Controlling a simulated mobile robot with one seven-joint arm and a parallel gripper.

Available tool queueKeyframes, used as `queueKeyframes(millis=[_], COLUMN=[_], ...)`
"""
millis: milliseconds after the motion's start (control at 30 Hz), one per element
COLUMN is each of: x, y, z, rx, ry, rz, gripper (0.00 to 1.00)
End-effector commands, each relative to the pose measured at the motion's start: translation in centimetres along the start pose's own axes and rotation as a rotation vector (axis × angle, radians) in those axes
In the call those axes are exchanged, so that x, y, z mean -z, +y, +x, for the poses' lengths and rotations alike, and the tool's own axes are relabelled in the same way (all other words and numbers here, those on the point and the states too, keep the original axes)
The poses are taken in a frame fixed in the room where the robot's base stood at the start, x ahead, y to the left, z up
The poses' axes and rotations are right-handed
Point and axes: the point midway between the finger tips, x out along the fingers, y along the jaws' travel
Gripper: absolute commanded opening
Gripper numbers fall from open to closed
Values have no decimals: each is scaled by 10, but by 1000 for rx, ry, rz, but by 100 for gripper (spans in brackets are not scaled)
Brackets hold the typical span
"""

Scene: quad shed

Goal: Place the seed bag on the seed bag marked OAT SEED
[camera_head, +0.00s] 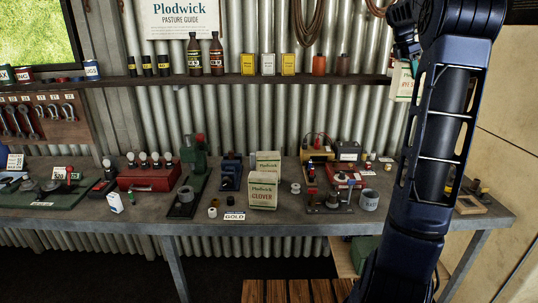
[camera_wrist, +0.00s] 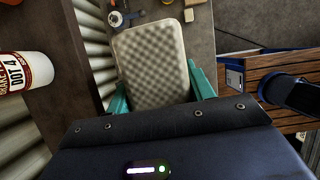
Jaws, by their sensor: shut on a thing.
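My gripper (camera_head: 407,56) is raised at the upper right of the head view, in front of the corrugated wall and well above the bench. It is shut on a cream seed bag (camera_head: 403,82), whose green lettering is partly hidden by my arm. In the wrist view the teal fingers of my gripper (camera_wrist: 160,92) grip the sides of the bag (camera_wrist: 152,58), which shows a checkered face. On the bench, a cream bag marked CLOVER (camera_head: 263,192) stands upright in front of a similar Plodwick bag (camera_head: 268,158). The front bag hides the back bag's lower label; I cannot read OAT SEED.
A shelf (camera_head: 215,80) of bottles and tins runs above. A slatted wooden surface (camera_head: 300,291) is below.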

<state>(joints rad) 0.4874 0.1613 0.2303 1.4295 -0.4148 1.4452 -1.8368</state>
Motion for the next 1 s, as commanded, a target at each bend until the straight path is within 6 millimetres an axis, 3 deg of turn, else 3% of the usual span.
queueKeyframes(millis=[33, 100, 233, 600, 867, 1000], x=[-8, -17, -30, -50, -9, 22], y=[1, 1, 1, 1, 24, 39], z=[-20, -42, -72, -121, -135, -147], rx=[-6, -5, -4, -2, -51, -86], ry=[-2, -2, -1, 0, 6, 10], rz=[3, 2, 1, 1, -130, -223], gripper=[10, 10, 10, 10, 10, 10])
